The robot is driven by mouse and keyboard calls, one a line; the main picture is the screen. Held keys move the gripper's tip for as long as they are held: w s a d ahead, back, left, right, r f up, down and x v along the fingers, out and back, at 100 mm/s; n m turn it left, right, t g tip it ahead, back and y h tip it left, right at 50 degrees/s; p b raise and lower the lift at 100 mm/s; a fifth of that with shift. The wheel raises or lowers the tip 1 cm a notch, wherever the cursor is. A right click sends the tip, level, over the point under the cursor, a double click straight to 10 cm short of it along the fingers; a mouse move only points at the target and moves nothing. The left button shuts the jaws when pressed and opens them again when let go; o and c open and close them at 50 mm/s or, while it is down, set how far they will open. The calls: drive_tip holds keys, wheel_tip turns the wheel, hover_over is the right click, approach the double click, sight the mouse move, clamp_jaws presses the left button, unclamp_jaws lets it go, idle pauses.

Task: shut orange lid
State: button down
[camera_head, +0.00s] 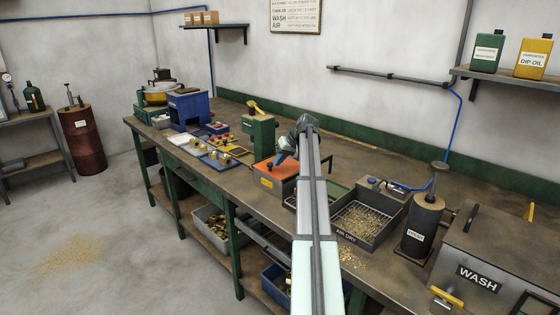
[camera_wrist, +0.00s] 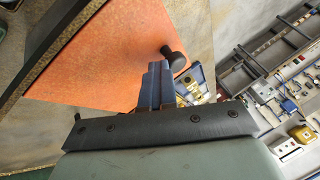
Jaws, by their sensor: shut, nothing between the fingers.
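My gripper (camera_head: 281,160) is at the lid's far side in the head view. In the wrist view its blue fingers (camera_wrist: 155,82) are together and empty, overlapping the panel's edge close to the knob. I cannot tell whether they touch it, or whether the lid is fully down. My arm hides the box's right side.
A green press (camera_head: 260,134) stands just behind and left of the box. Trays with small parts (camera_head: 219,160) lie left.

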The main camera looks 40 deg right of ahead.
drive_tip(key=shift+a, duration=0.35)
drive_tip(key=shift+s+d, duration=0.2)
drive_tip(key=shift+d, duration=0.3)
drive_tip(key=d, duration=0.1)
drive_tip(key=s+d+r, duration=0.1)
drive_tip(key=s+d, duration=0.1)
drive_tip(key=shift+d+r, duration=0.25)
drive_tip(key=shift+r, duration=0.05)
drive_tip(key=v, duration=0.8)
drive_tip(key=shift+s+d+r, duration=0.2)
drive_tip(key=shift+s+r, duration=0.05)
